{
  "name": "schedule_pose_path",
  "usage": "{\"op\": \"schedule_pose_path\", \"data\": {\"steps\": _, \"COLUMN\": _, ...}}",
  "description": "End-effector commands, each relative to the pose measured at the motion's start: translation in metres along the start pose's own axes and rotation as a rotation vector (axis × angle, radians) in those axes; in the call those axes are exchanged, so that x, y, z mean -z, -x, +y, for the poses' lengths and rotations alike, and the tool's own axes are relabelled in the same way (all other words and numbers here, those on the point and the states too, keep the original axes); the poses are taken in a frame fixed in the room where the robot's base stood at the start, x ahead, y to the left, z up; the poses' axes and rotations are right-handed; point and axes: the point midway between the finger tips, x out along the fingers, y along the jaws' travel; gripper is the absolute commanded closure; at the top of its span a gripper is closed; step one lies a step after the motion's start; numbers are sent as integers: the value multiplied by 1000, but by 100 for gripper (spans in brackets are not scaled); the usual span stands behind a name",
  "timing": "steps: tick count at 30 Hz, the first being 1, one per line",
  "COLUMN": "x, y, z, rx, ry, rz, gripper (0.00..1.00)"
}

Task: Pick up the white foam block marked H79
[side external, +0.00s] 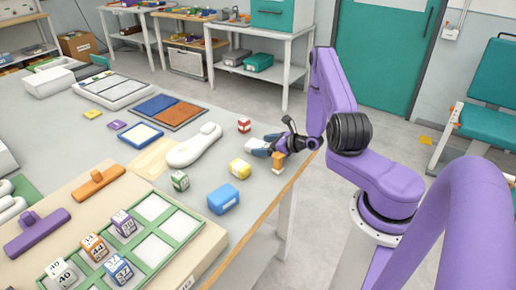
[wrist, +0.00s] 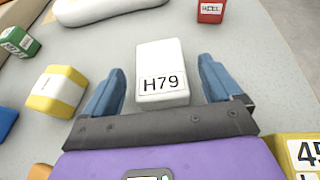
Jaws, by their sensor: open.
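The white foam block marked H79 (wrist: 161,62) lies on the grey table in the middle of the wrist view, its label facing me. My gripper (wrist: 160,78) is open, with one blue finger on the left of the block and one on the right. A gap shows between the block and each finger, so nothing is held.
A yellow-and-white block (wrist: 56,91) lies left of my gripper, with a green one (wrist: 18,42) beyond it. A red block (wrist: 211,11) is ahead right. A yellow numbered block (wrist: 296,152) is close at lower right. A blue block (side external: 223,199) and green-framed tray (side external: 187,212) stand nearer the camera.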

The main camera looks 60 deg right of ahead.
Motion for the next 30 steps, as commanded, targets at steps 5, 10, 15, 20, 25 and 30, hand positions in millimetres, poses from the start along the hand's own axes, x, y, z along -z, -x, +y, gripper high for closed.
{"op": "schedule_pose_path", "data": {"steps": 5, "x": -1, "y": -24, "z": 0, "rx": -2, "ry": 4, "rz": 0, "gripper": 8}}
{"op": "schedule_pose_path", "data": {"steps": 10, "x": -1, "y": -30, "z": 0, "rx": -1, "ry": 1, "rz": 0, "gripper": 8}}
{"op": "schedule_pose_path", "data": {"steps": 15, "x": -1, "y": -30, "z": 0, "rx": -1, "ry": 1, "rz": 0, "gripper": 8}}
{"op": "schedule_pose_path", "data": {"steps": 20, "x": -1, "y": -30, "z": 0, "rx": -1, "ry": 1, "rz": 0, "gripper": 61}}
{"op": "schedule_pose_path", "data": {"steps": 25, "x": -1, "y": -30, "z": 0, "rx": -1, "ry": 1, "rz": 0, "gripper": 64}}
{"op": "schedule_pose_path", "data": {"steps": 30, "x": -1, "y": -30, "z": 0, "rx": -1, "ry": 1, "rz": 0, "gripper": 64}}
